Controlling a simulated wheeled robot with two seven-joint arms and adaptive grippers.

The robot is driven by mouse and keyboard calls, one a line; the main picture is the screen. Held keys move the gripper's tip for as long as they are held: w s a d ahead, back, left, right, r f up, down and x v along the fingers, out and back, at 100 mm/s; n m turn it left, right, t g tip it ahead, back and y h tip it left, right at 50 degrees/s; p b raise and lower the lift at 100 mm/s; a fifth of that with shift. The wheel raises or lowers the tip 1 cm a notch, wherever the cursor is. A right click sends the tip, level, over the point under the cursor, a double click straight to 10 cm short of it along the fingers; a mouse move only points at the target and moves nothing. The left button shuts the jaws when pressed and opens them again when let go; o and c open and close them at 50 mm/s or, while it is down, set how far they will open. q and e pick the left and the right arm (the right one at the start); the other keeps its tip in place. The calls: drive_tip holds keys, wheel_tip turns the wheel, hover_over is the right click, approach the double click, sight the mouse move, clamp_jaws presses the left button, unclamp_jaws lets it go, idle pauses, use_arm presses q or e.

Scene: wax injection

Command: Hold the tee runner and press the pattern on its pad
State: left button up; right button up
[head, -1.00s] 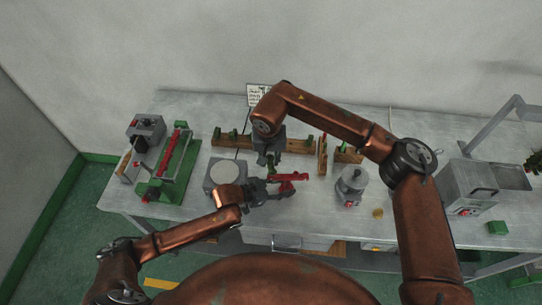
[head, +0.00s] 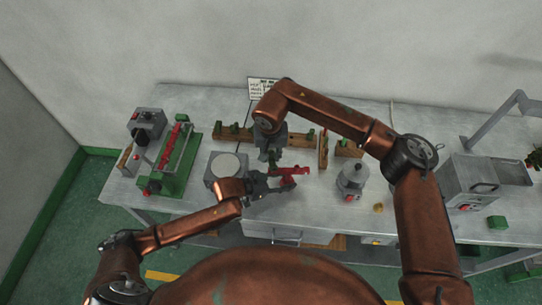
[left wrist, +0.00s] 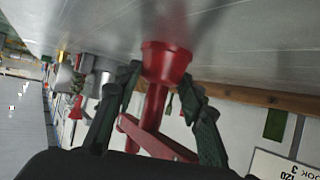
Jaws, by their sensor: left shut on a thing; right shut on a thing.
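The red tee runner (head: 297,171) is held above the bench near its front middle. My left gripper (head: 274,181) is shut on it. In the left wrist view the runner's round cup (left wrist: 166,62), stem and crossbar show between the green fingers of my left gripper (left wrist: 160,92). My right gripper (head: 271,157) points down just behind and left of the runner, close to it. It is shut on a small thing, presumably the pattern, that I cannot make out. Whether that thing touches the runner's pad cannot be told.
A round light plate on a grey block (head: 226,166) stands left of my left gripper. A green fixture with a red bar (head: 179,158) is farther left. A wooden rack (head: 234,134) lies behind. A grey pot (head: 352,178) and a grey metal box (head: 466,182) stand to the right.

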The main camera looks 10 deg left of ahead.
drive_tip(key=shift+f, duration=0.6)
idle(2.2)
drive_tip(key=o, duration=1)
drive_tip(key=shift+o, duration=0.2)
drive_tip(key=o, duration=0.6)
drive_tip(key=shift+r, duration=0.1)
drive_tip(key=shift+c, duration=0.2)
use_arm(q)
drive_tip(key=shift+f, duration=0.1)
use_arm(e)
drive_tip(key=shift+r, duration=3.5)
use_arm(q)
drive_tip(key=o, duration=0.9)
